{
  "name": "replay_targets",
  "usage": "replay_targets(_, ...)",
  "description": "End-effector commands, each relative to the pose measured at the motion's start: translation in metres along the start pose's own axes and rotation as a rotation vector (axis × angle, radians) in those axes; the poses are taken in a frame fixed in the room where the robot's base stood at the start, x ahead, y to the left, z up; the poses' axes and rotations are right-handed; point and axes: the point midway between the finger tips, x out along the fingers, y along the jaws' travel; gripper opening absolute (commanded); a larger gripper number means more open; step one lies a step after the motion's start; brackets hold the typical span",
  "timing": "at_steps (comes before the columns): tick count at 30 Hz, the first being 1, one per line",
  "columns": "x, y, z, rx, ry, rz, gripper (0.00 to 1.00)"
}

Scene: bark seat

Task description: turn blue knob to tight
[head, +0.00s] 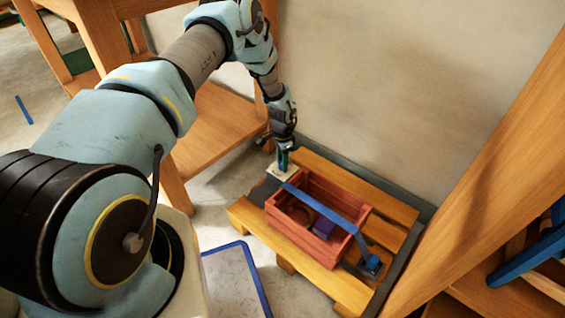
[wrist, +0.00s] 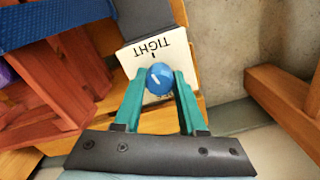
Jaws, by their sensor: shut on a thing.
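The blue knob (wrist: 159,78) is on a white plate (wrist: 133,56) with the word TIGHT, which reads upside down in the wrist view. A short dark tick lies by the word. The knob's white line slants toward the upper left, a little off the tick. My gripper (wrist: 160,80) is shut on the knob, with a teal finger on each side of it. In the head view my gripper (head: 284,158) points down at the plate (head: 281,173) at the pallet's back left; the knob is hard to make out there.
A purple item (head: 323,228) lies inside. A wall rises behind; wooden furniture stands left and right. A blue-edged board (head: 232,277) lies in front.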

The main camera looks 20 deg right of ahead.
Motion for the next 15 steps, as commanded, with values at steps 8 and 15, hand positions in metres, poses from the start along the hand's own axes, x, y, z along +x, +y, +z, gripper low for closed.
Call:
replay_targets(8,0.0001,-0.0005,0.0001,0.142,0.0,0.0,0.0)
replay_targets(15,0.0,-0.0005,0.0002,0.195,0.0,0.0,0.0)
